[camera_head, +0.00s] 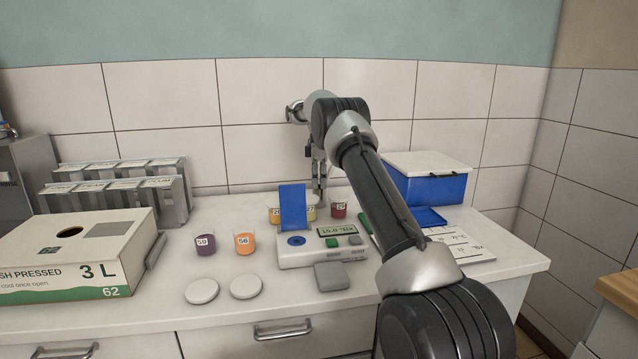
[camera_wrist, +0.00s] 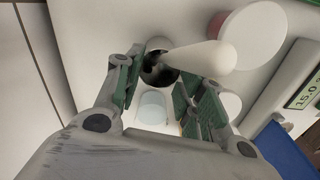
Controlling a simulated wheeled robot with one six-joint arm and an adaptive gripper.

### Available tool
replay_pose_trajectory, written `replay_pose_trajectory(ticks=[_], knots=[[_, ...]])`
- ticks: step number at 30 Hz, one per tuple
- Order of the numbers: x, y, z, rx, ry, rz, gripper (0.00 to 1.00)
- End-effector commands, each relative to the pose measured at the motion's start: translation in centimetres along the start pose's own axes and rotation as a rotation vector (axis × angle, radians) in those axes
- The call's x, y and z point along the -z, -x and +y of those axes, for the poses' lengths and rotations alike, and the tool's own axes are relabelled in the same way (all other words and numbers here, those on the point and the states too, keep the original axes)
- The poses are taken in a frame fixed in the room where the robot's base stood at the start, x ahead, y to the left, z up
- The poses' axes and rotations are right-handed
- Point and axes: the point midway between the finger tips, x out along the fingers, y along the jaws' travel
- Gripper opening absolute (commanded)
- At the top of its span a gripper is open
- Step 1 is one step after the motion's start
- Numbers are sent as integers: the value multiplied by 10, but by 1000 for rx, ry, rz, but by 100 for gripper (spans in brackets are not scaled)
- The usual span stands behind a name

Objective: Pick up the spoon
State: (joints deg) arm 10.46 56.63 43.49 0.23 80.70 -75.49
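A white tapered piece (camera_wrist: 208,57) with a rounded end, which looks like the spoon, shows in the wrist view. Its narrow end is over a dark round opening (camera_wrist: 160,72) near the fingertips. My gripper (camera_wrist: 160,75) is open, with its green-padded fingers apart on either side of that opening. I see nothing clamped between the pads, and cannot tell whether a finger touches the piece. In the head view my gripper (camera_head: 318,185) points down at the back of the counter, behind the cups. I cannot make out the spoon there.
A purple cup (camera_head: 205,244), an orange cup (camera_head: 244,243), a juice box (camera_head: 75,262) and a blue bin (camera_head: 432,187) stand around.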

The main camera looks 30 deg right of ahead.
Motion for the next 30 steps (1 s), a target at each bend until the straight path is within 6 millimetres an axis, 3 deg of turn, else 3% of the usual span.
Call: replay_pose_trajectory(ticks=[4,10,23,30], knots=[[0,0,0,0,0,0,35],[0,0,0,0,0,0,0],[0,3,0,0,0,0,0],[0,31,0,-3,0,1,0]])
